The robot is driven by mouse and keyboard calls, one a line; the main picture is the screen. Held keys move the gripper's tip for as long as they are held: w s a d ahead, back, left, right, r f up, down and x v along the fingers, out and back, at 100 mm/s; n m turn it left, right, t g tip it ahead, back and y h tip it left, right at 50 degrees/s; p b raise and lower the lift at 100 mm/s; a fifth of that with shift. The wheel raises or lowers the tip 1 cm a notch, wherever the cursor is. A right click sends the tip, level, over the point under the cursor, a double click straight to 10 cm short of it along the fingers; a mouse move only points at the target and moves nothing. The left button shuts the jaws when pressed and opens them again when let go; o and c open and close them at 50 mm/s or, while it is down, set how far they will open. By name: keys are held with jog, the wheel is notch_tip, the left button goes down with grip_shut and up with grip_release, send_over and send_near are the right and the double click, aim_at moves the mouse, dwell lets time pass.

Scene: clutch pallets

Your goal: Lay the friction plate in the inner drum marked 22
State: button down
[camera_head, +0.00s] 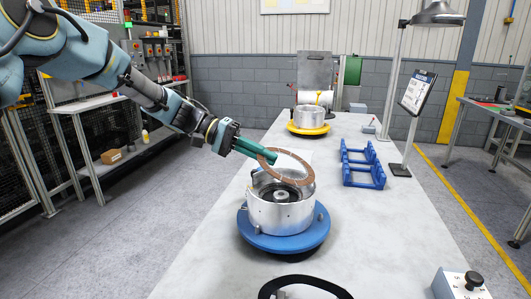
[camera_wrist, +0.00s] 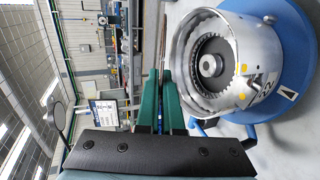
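The friction plate is a thin brown ring (camera_head: 305,163), tilted above the near drum and apart from its floor. My gripper (camera_head: 268,155) is shut on the plate's left edge. In the wrist view the plate shows edge-on (camera_wrist: 161,78) between the green fingers (camera_wrist: 161,100). The near drum is an open silver cylinder (camera_head: 282,217) on a round blue pallet (camera_head: 258,240). The wrist view shows the drum (camera_wrist: 243,88) with a toothed inner wall, a dark disc and a central hub.
A second silver drum (camera_head: 309,117) stands on a yellow pallet (camera_head: 309,130) farther back. A blue rack (camera_head: 363,174) and a clipboard stand (camera_head: 400,168) are at the right. A black hoop (camera_head: 300,279) and a button box (camera_head: 462,286) lie in front.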

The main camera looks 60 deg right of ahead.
jog(key=b, duration=0.3)
send_over(264, 196)
jog(key=shift+s+f, duration=0.1)
jog(key=shift+f, duration=2.35)
jog(key=c, duration=1.5)
grip_release()
jog(key=o, duration=0.5)
jog(key=shift+f, duration=0.2)
jog(key=shift+f+b, duration=0.4)
jog(key=shift+b, duration=0.05)
jog(key=w+r+p, duration=0.2)
jog(key=r, duration=0.1)
jog(key=w+a+r+p, duration=0.1)
jog(key=w+r+p, duration=0.1)
jog(key=w+r, duration=0.1)
jog(key=w+a+r+p, duration=0.1)
jog(key=w+r+p, duration=0.1)
jog(key=r, duration=0.3)
jog(key=shift+w+a+r+p, duration=0.15)
jog(key=shift+a+p, duration=0.1)
jog(key=shift+p, duration=0.1)
